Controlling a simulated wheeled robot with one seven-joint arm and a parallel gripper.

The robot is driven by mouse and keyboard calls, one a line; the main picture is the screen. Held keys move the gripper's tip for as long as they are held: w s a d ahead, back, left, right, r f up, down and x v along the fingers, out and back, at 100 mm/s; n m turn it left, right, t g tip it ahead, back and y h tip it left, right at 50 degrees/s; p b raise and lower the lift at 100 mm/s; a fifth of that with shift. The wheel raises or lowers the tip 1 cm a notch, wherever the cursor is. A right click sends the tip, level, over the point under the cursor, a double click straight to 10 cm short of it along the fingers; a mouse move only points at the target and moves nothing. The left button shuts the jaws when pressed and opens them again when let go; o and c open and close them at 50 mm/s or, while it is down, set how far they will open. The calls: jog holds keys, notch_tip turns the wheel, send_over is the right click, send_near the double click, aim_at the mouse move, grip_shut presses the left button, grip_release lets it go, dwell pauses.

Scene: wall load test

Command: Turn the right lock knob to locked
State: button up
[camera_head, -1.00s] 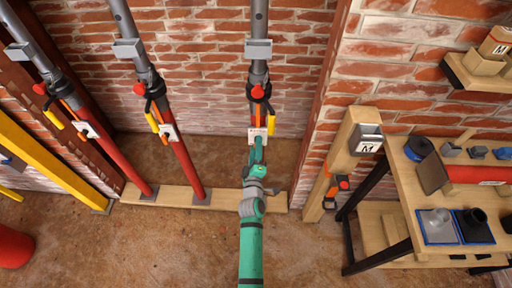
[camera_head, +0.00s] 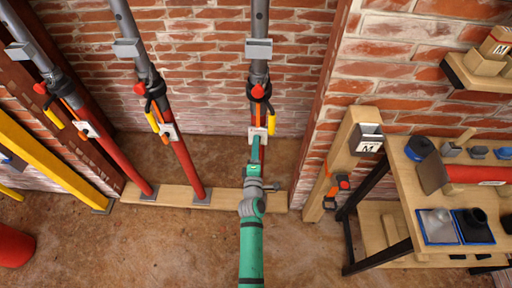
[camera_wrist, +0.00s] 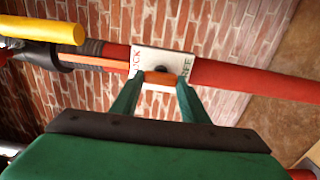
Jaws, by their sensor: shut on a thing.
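The right prop (camera_head: 258,68) stands upright in the head view, with a red collar handle (camera_head: 258,91) and a yellow lever (camera_head: 271,123). Its white lock plate (camera_head: 257,133) is below these. In the wrist view the plate (camera_wrist: 143,57) carries lettering ending in "CK" on the left and "EE" on the right. The lock knob (camera_wrist: 160,77) shows a dark hub and an orange bar in front of the plate. My gripper (camera_wrist: 158,86) is shut on it, one green finger on each side. The fingers partly hide the knob, and its exact pointing is unclear.
Two more props (camera_head: 178,155) lean at the left, beside a yellow beam (camera_head: 50,158). A wooden sill (camera_head: 232,197) lies under the props. A wooden post (camera_head: 346,150) and a workbench (camera_head: 402,188) with tools stand at the right. Bare floor lies in front.

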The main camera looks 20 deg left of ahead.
jog(key=shift+a, duration=0.1)
jog(key=o, duration=1.1)
jog(key=shift+c, duration=0.2)
jog(key=shift+s, duration=0.1)
jog(key=v, duration=1)
jog(key=shift+s, duration=0.35)
